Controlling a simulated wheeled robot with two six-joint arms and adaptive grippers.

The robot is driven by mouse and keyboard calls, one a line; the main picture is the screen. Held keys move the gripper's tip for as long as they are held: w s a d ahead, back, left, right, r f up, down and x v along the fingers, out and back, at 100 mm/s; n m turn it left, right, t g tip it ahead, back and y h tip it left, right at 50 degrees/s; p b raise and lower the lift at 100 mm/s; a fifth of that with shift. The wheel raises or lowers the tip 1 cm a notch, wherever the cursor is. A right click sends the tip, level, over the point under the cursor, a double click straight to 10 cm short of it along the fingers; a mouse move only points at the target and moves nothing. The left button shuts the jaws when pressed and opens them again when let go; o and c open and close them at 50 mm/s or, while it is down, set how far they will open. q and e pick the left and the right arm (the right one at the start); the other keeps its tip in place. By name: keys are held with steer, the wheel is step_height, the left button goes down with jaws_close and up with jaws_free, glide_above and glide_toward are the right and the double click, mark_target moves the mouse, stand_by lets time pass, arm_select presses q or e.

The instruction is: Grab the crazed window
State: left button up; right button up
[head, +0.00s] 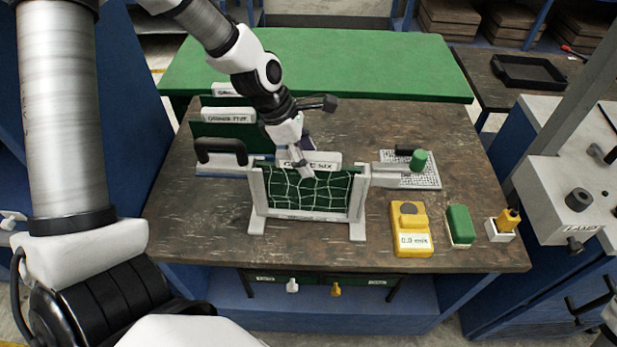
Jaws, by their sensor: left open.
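The crazed window (285,190) is a dark green panel covered with white crack-like lines. It stands upright in a pale frame with two feet near the front middle of the table. My left gripper (307,168) points down at the window's top edge, near its middle. It is open. Whether its fingers straddle or touch the edge cannot be told from this angle. A white label (322,160) ending in "SIX" shows behind the fingers, partly hidden by them.
Dark green panels with white labels (228,115) and a black handle (220,150) stand behind left. Right of the window are a yellow device (411,230), a green block (460,225), a small yellow-topped item (506,222) and a white grid plate (415,178). The table's front left is clear.

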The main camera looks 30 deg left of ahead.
mark_target(313, 165)
arm_select(q)
steer(key=f, duration=0.1)
steer(key=w+f+b, duration=0.1)
steer(key=f, duration=0.1)
steer(key=shift+w+d+f, duration=0.25)
steer(key=shift+w+f, duration=0.05)
steer(key=shift+f, duration=0.05)
steer(key=shift+w+f, duration=0.1)
steer(key=shift+w, duration=0.25)
steer(key=shift+d, duration=0.1)
steer(key=shift+s+r, duration=0.3)
steer(key=shift+s, duration=0.25)
steer(key=shift+w+f, duration=0.3)
steer(key=shift+f, duration=0.1)
arm_select(e)
steer(key=shift+w+f, duration=0.45)
steer(key=shift+f, duration=0.25)
arm_select(q)
steer(key=shift+s+r, duration=0.1)
steer(key=shift+s, duration=0.05)
jaws_close()
